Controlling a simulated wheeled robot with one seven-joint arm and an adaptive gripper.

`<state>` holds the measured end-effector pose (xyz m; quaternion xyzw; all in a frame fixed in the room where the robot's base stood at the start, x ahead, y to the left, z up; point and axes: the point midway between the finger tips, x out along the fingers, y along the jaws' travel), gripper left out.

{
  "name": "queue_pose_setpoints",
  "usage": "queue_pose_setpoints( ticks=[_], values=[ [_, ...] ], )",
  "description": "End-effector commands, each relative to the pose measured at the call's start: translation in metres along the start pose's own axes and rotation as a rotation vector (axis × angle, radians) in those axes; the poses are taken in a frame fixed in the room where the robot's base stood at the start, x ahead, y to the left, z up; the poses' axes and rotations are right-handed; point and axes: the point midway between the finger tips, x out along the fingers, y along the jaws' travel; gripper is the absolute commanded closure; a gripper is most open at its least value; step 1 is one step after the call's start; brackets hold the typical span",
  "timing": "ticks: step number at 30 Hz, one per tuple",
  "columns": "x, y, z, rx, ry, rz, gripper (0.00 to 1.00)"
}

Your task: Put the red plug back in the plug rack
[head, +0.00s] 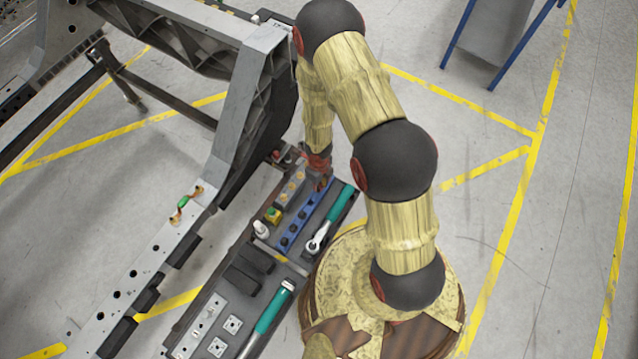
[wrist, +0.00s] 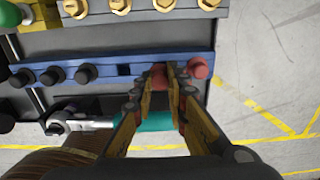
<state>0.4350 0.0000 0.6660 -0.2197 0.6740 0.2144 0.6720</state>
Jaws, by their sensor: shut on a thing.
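The plug rack is a long blue rail (wrist: 105,66) lying across the wrist view. It also shows in the head view (head: 301,224), left of my arm's base. My gripper (wrist: 158,80) is shut on a red plug (wrist: 159,76), over the rail's right part. The fingers hide much of this plug, and I cannot tell whether it sits in a hole. A second red piece (wrist: 199,68) is at the rail's right end, just right of the fingers.
A teal-handled ratchet (head: 331,217) lies beside the rail on the near side. A grey strip with gold bolts (head: 288,189) runs along the far side.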

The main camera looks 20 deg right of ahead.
Motion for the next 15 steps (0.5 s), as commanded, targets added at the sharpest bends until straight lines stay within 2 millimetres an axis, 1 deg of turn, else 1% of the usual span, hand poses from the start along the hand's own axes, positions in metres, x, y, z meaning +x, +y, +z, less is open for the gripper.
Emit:
queue_pose_setpoints(
  ticks=[9, 15],
  values=[
    [0.0, 0.0, 0.0002, 0.0, 0.0, 0.0, 1.0],
    [0.0039, 0.0001, 0.0002, 0.0, 0.0, 0.0, 1.0]
  ],
)
